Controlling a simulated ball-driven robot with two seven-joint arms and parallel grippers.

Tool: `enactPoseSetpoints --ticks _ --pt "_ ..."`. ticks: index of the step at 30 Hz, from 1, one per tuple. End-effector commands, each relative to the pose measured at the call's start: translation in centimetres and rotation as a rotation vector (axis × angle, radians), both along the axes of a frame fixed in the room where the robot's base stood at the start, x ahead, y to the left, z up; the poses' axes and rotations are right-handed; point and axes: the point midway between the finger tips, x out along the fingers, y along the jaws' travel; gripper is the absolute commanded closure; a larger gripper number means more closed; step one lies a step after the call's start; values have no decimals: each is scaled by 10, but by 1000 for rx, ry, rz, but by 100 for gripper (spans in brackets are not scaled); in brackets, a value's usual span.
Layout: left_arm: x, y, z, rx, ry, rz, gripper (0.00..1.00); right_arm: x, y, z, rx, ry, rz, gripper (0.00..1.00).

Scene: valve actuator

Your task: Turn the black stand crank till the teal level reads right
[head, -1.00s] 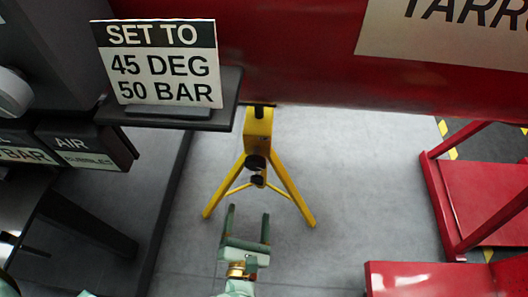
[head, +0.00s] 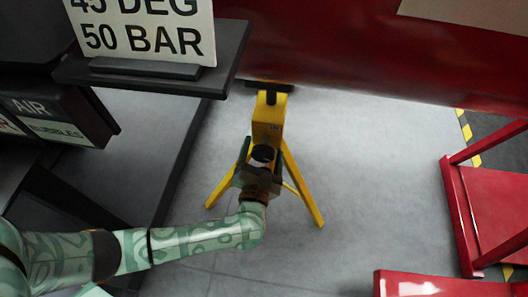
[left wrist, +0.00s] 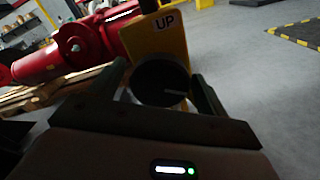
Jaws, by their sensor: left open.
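The yellow stand (head: 267,120) stands on three legs under the red body. Its black round crank knob (head: 263,153) faces me; in the left wrist view the knob (left wrist: 160,82) shows a pale line, below an "UP" label (left wrist: 163,22). My left gripper (head: 262,156) is open at the knob, one finger on each side. In the left wrist view the left gripper (left wrist: 163,88) has the knob between its fingers, and I cannot tell whether they touch it. No teal level can be made out. My right gripper is out of view.
A sign (head: 145,35) reading "50 BAR" stands on a dark shelf (head: 225,62) at upper left. The large red body (head: 340,60) spans the top. Red frames (head: 490,205) stand at right. Grey floor around the stand is clear.

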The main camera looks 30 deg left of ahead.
Motion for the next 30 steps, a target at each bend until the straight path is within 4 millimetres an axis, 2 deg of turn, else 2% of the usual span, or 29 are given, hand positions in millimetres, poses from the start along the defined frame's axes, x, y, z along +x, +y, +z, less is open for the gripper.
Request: enactPoseSetpoints --ticks 5,10,20,30 --pt "0 0 1 0 -1 -1 24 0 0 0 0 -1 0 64" --pt "0 0 0 0 -1 -1 68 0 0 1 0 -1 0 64" --pt "0 0 1 26 5 0 68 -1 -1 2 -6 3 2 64" --pt "-1 -1 3 214 61 0 68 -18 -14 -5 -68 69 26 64"
